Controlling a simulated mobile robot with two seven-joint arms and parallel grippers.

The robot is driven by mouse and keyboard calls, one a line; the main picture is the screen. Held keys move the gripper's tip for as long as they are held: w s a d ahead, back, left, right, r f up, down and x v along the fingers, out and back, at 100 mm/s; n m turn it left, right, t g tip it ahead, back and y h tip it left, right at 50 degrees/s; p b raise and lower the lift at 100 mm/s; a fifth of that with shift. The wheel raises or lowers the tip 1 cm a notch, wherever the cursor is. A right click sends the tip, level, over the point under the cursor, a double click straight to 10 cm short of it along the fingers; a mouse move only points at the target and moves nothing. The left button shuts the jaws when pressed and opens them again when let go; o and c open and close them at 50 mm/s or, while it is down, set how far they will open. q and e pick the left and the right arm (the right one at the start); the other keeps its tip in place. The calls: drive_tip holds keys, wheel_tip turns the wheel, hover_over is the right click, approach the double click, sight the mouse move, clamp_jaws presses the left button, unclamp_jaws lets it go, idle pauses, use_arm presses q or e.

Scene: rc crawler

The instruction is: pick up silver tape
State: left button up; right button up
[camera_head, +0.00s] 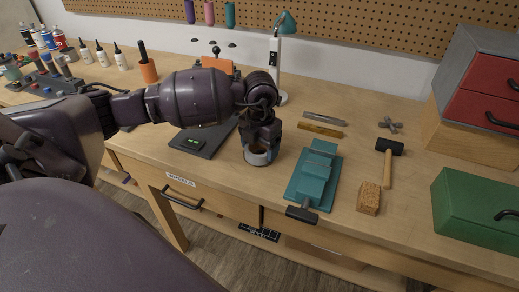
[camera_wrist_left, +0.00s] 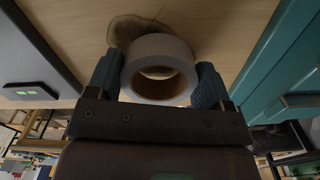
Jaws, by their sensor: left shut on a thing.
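The silver tape (camera_head: 259,157) is a grey roll with a brown inner core, in the middle of the workbench between a dark grey flat device and a teal vise. My left gripper (camera_head: 262,145) is shut on the roll, which sits between its fingertips. In the left wrist view the silver tape (camera_wrist_left: 160,50) shows its round opening, with one blue-grey finger of my left gripper (camera_wrist_left: 158,82) on each side. A shadow lies on the wood beside the roll. I cannot tell exactly how far the roll is from the bench top. My right gripper is not in view.
The teal vise (camera_head: 313,175) stands close to the right of the gripper. The dark device (camera_head: 203,137) lies to the left. A desk lamp (camera_head: 284,60) stands behind. A hammer (camera_head: 389,160), cork block (camera_head: 369,198) and green box (camera_head: 478,207) are farther right.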

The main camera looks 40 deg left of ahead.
use_arm(q)
wheel_tip(320, 180, up, 19)
drive_tip(key=p, duration=0.1)
drive_tip(key=shift+s, duration=0.1)
